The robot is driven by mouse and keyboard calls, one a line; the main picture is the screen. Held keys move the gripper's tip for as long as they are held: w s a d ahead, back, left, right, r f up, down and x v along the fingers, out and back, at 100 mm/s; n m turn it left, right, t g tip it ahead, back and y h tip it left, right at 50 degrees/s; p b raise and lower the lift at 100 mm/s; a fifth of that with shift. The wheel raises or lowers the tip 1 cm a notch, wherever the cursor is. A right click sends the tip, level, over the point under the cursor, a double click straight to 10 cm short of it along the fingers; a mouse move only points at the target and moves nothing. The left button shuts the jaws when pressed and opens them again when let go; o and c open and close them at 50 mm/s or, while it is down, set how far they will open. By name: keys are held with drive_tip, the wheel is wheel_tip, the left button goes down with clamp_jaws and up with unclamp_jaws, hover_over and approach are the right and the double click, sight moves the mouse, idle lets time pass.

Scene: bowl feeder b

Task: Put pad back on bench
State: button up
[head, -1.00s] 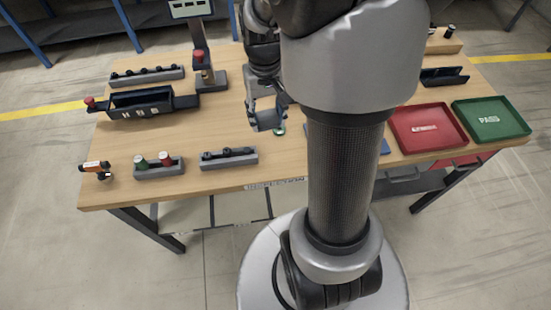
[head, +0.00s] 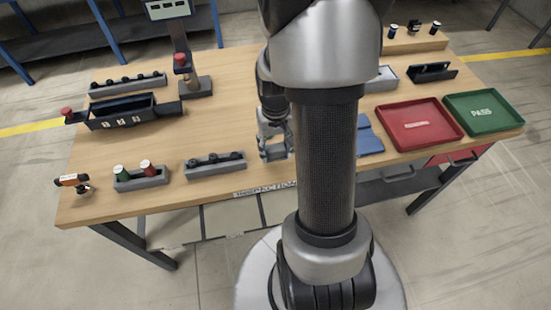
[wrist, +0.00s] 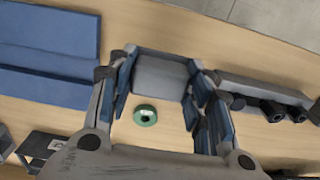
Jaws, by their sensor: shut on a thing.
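My gripper (wrist: 157,95) is shut on a grey block-like pad (wrist: 160,73), which sits between its blue-faced fingers in the wrist view. In the head view my gripper (head: 275,148) is low over the front middle of the wooden bench (head: 225,130), left of my arm column. The held pad is small and partly hidden there. I cannot tell whether it touches the bench top.
A grey block with black parts (head: 215,163) stands left of my gripper. A blue mat (head: 368,136), red tray (head: 420,126) and green PASS tray (head: 484,112) lie to the right. A black bin (head: 122,112) stands at the back left.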

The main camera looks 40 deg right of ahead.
sight(276, 157)
drive_tip(key=shift+f+b, duration=0.7)
drive_tip(key=shift+f, duration=1.45)
drive_tip(key=shift+f, duration=0.1)
drive_tip(key=o, duration=1.1)
drive_tip(key=shift+c, duration=0.2)
